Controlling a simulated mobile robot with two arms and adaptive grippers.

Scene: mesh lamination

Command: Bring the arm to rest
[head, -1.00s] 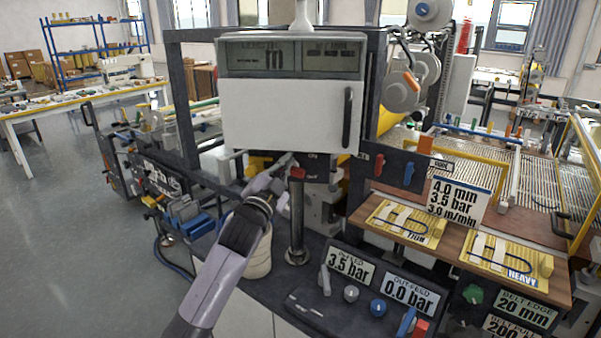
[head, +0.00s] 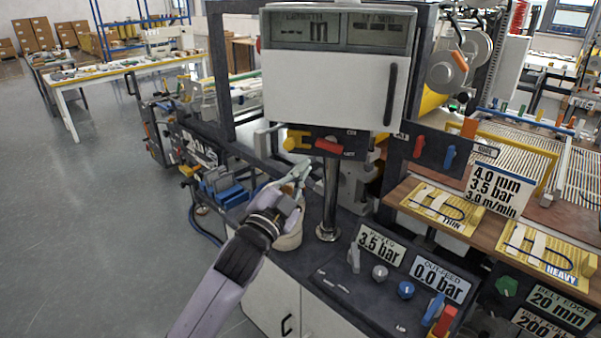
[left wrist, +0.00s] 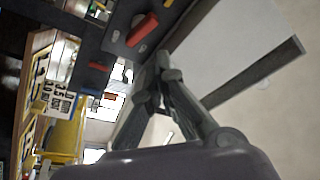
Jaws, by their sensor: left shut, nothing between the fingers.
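My left gripper (head: 298,172) is in the head view, in front of the machine and left of the metal post (head: 329,195). Its fingers are shut with nothing between them. It is below the panel with the red handle (head: 329,148) and the yellow knob (head: 296,140), apart from both. In the left wrist view my left gripper (left wrist: 158,62) shows its fingertips together, with the red handle (left wrist: 142,30) beyond them. A pale round container (head: 288,236) stands behind and below the gripper, partly hidden by it. My right gripper is not in view.
The white display box (head: 330,88) hangs above the gripper. Pressure signs and knobs (head: 405,290) sit on the dark bench at right. A sample shelf (head: 470,228) is further right. Open grey floor (head: 80,220) lies at left.

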